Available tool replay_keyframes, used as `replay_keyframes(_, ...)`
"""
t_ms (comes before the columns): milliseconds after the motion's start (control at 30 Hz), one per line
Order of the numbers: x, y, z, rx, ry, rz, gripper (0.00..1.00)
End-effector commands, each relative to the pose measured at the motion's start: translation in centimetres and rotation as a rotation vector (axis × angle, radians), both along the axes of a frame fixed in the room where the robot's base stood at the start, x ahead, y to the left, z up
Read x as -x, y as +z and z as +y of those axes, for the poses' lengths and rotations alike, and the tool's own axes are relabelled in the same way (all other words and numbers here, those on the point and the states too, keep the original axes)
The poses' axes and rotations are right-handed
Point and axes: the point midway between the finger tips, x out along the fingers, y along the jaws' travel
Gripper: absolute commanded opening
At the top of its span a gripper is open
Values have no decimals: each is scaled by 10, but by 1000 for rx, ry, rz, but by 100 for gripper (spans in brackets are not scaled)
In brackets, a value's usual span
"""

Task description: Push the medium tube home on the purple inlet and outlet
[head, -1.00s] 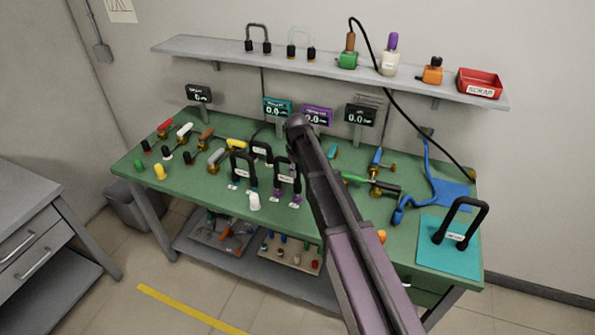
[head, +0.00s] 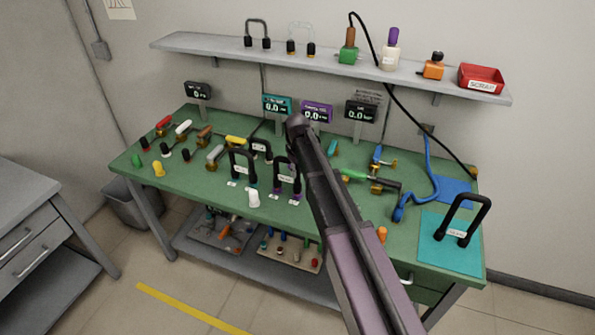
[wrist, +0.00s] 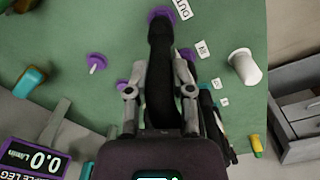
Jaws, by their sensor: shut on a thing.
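The medium tube, a black U-shaped loop with a white label (head: 287,179), stands at the purple fittings in the middle of the bench, partly behind my arm. In the wrist view the black tube (wrist: 160,50) runs between the fingers of my gripper (wrist: 160,75), which is shut on it. The tube's far end meets a purple fitting (wrist: 161,14) beside the OUT label. Whether it is fully seated cannot be told. The tube's other end is hidden by my gripper. In the head view my arm hides the gripper.
A purple display (head: 317,112) is behind. A loose purple piece (wrist: 97,60) lies nearby.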

Motion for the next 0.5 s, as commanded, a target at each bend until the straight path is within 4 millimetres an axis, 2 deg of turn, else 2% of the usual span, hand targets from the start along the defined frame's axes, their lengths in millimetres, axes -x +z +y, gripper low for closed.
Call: replay_keyframes(500,0,-10,0,1,0,1,0)
